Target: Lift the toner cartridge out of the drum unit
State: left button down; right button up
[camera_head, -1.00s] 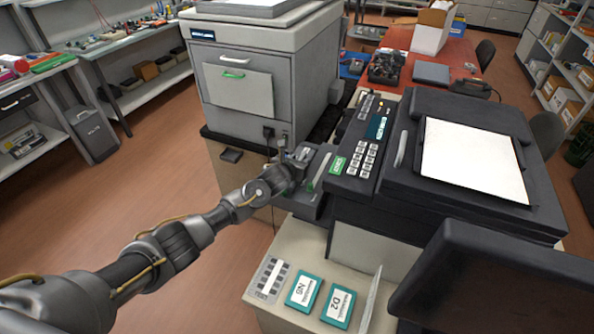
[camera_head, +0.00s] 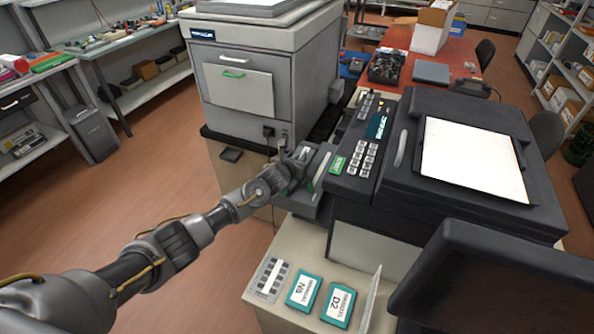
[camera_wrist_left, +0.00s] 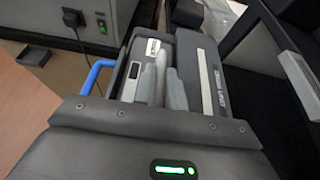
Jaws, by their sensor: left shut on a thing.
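The drum unit, a dark grey block with lettering along its edge, shows in the left wrist view (camera_wrist_left: 224,92) and at the side of the black printer in the head view (camera_head: 306,205). The toner cartridge (camera_wrist_left: 136,75), dark grey with a small white label, sits in or directly over it. My left gripper (camera_head: 301,157) reaches it from the left. Its light grey fingers (camera_wrist_left: 161,82) are shut on the cartridge, whose gripped part is mostly hidden. I cannot tell how far the cartridge is raised. My right gripper is not in view.
A blue lever (camera_wrist_left: 94,76) stands left of the cartridge. The black printer (camera_head: 390,170) is close on the right, and a large grey machine (camera_head: 262,80) stands behind. Two teal boxes (camera_head: 303,291) (camera_head: 338,305) lie on the pale counter in front.

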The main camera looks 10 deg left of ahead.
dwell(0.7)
pick_arm(q)
jog(key=shift+w+r, duration=0.1)
jog(key=shift+r, duration=0.25)
notch_tip(320, 180, up, 10)
jog(key=b, duration=0.2)
jog(key=shift+f, duration=0.25)
